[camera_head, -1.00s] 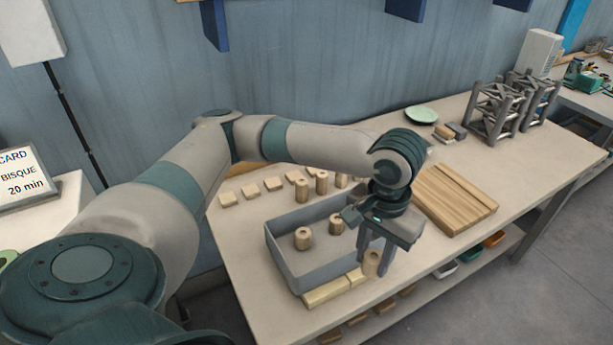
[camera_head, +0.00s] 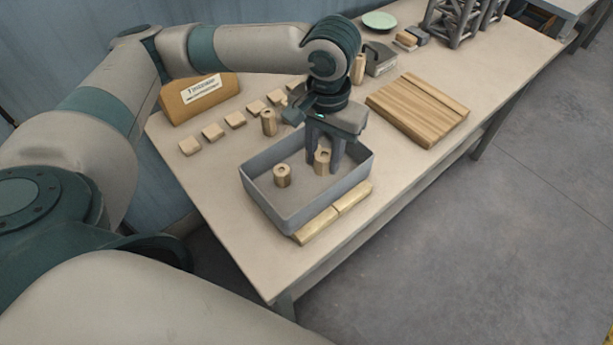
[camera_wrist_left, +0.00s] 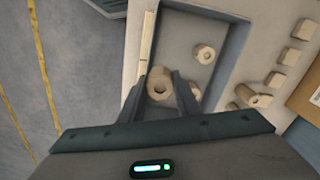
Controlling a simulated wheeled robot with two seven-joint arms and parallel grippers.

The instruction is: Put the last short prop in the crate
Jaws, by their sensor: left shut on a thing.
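The grey crate (camera_head: 276,211) stands on the table near its front edge. My left gripper (camera_head: 323,163) points down over the crate's right part and is shut on a short wooden prop (camera_head: 322,161). A further piece (camera_wrist_left: 195,91) is mostly hidden behind a finger. My right gripper is out of view.
Two pale bars (camera_head: 334,212) lie along the crate's front wall. A slatted wooden board (camera_head: 418,108) lies to the right. A wooden sign (camera_head: 199,97) stands at the back left.

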